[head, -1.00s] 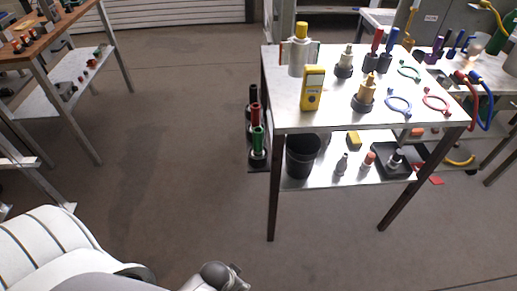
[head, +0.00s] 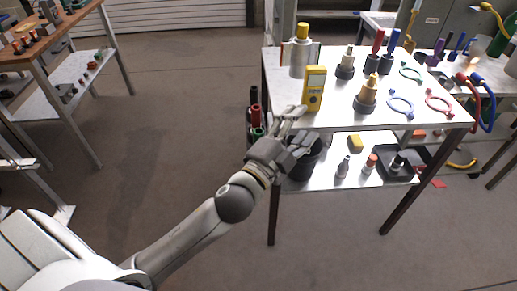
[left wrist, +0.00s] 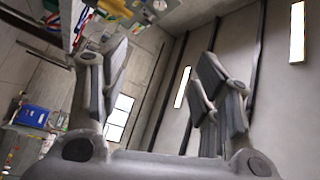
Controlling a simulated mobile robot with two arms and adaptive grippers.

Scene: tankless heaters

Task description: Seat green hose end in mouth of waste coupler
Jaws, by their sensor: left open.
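My left gripper (head: 292,120) is open and empty at the front left corner of the steel table, its fingers in front of the table edge. Its two fingers also stand wide apart in the left wrist view (left wrist: 165,78). A green piece (head: 257,133) shows beside my gripper in the rack on the table's left side, mostly hidden; I cannot tell whether it is the green hose end. A green item (head: 506,24) also shows at the far right edge. I cannot single out the waste coupler for certain. My right gripper is not in view.
The steel table (head: 345,115) holds a yellow meter (head: 314,88), a yellow-capped can (head: 302,55), brass fittings (head: 366,95) and coloured rings (head: 400,104). A black bin (head: 305,160) stands on its lower shelf. Red and blue hoses (head: 478,100) hang at right.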

